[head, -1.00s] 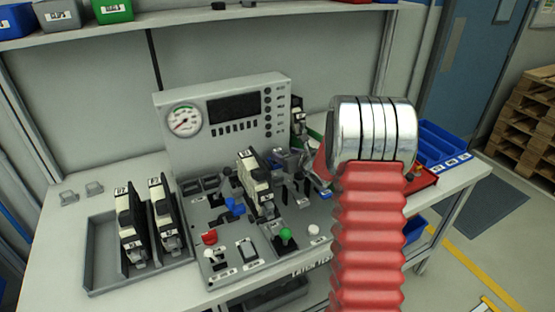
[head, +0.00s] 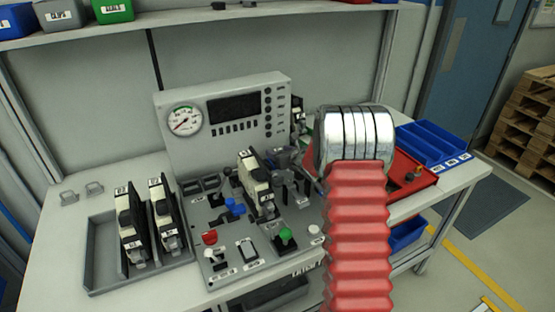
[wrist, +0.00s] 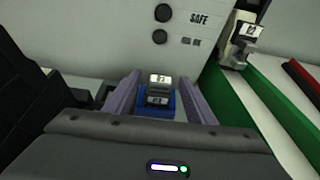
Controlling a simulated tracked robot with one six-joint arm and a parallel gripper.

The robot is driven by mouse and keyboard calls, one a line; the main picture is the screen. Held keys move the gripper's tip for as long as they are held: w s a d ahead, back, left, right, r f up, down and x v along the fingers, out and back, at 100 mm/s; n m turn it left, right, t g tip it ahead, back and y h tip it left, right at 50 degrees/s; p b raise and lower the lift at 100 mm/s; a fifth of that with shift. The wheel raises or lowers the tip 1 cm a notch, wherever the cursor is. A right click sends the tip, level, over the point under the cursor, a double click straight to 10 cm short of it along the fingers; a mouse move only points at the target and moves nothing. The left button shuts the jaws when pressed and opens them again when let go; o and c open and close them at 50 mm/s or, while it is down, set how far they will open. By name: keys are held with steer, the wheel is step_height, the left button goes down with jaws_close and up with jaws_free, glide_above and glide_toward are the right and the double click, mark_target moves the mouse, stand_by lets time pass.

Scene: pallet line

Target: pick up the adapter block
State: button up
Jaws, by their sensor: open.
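In the wrist view, a small blue block (wrist: 157,114) with a pale labelled top stands between the two purple-grey fingers of my gripper (wrist: 158,100). It looks like the adapter block, though its lower part is hidden by the gripper body. The fingers are open, one on each side of it; I cannot tell if either touches it. In the head view my red and silver arm covers much of the right of the bench, and I cannot make out the fingertips clearly.
A grey panel with a gauge (head: 184,119) stands behind the console. A grey tray (head: 103,263) at left holds two black-and-cream modules. A red tray (head: 418,182) and a blue bin (head: 436,146) are at right. A green rail (wrist: 262,108) runs right of my gripper.

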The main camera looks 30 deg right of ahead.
steer(key=shift+c, duration=0.6)
steer(key=c, duration=0.9)
step_height(320, 180, up, 10)
steer(key=shift+r, duration=0.1)
steer(key=shift+s, duration=0.15)
stand_by(0.6)
